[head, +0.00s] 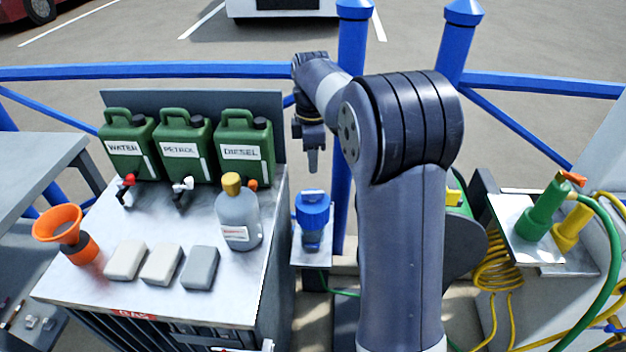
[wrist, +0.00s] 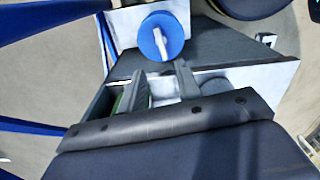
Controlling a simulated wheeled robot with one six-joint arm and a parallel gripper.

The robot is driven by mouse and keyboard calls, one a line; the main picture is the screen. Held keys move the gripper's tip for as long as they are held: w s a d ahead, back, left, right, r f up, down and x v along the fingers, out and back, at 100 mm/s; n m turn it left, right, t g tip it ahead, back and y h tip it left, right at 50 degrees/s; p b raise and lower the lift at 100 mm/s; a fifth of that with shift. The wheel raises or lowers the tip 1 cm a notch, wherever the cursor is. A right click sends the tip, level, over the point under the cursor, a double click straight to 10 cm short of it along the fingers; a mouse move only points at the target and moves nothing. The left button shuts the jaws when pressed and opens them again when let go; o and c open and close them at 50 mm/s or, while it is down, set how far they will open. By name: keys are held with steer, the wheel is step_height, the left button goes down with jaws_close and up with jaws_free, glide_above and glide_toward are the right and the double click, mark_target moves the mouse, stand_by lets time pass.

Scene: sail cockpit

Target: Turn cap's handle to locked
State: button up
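The blue round cap (head: 312,209) sits on a small pale plate beside the metal counter in the head view. In the wrist view the cap (wrist: 152,42) faces me, with a pale straight handle (wrist: 160,43) running nearly upright across it. My gripper (head: 313,165) hangs above the cap in the head view, pointing down and apart from it. In the wrist view my gripper (wrist: 161,84) has its two fingers apart with nothing between them, and the cap lies beyond the fingertips. I cannot read any locked mark.
Green canisters (head: 188,148), a grey bottle (head: 239,214) and an orange funnel (head: 62,232) stand on the counter (head: 205,297) at left. A blue post (head: 350,120) rises close behind my gripper. Green and yellow hose fittings (head: 545,212) stand at right.

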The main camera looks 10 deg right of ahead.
mark_target(313, 192)
step_height(313, 192, down, 10)
steer(key=shift+s+f+b, duration=0.1)
steer(key=shift+b, duration=0.45)
steer(key=shift+c, duration=0.2)
jaws_close()
